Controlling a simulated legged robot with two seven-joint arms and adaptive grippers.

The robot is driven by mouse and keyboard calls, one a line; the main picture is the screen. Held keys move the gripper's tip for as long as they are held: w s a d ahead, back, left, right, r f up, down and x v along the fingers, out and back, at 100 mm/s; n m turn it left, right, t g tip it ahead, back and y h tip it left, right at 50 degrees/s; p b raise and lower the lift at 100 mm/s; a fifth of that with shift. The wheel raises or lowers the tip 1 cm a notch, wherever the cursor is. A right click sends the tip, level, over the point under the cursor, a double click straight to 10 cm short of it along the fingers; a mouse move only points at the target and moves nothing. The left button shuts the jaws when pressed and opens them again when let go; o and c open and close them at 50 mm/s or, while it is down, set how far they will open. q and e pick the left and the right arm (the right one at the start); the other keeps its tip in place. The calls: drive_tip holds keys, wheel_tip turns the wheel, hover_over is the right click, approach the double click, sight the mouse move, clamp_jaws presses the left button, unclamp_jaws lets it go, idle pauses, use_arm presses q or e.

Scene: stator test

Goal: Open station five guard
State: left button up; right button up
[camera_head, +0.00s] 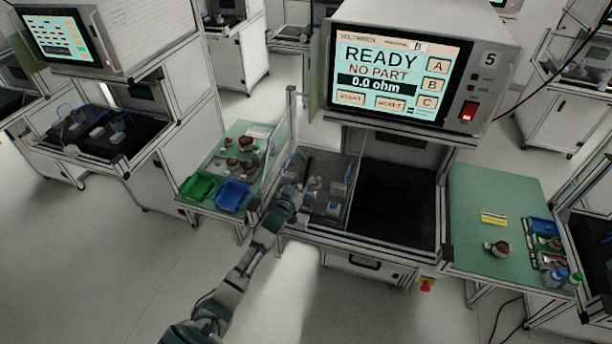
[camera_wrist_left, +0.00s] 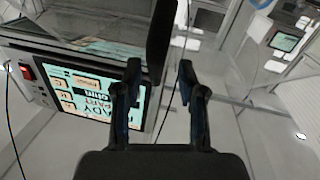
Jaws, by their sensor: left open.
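Station five is the bench under the screen (camera_head: 393,78) marked 5, which reads READY, NO PART. Its clear guard panel (camera_head: 322,178) appears to stand over the left part of the bench, with small parts seen through it. The right part shows a bare black mat (camera_head: 393,205). My left gripper (camera_head: 294,192) is at the front left of the guard, near its left edge. In the left wrist view my left gripper (camera_wrist_left: 159,68) is open, with a dark upright bar (camera_wrist_left: 163,30) beyond and between its fingertips. I cannot tell whether they touch. My right gripper is not in view.
A green side table (camera_head: 215,160) with a green bin (camera_head: 197,187) and a blue bin (camera_head: 233,195) stands left of the bench. Another green table (camera_head: 485,215) with a round part and a tray stands right. Free floor lies in front.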

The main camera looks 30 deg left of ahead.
use_arm(q)
drive_tip(key=shift+w, duration=1.15)
drive_tip(key=shift+d+r, duration=0.1)
drive_tip(key=shift+d, duration=0.05)
drive_tip(key=shift+c, duration=1.4)
clamp_jaws()
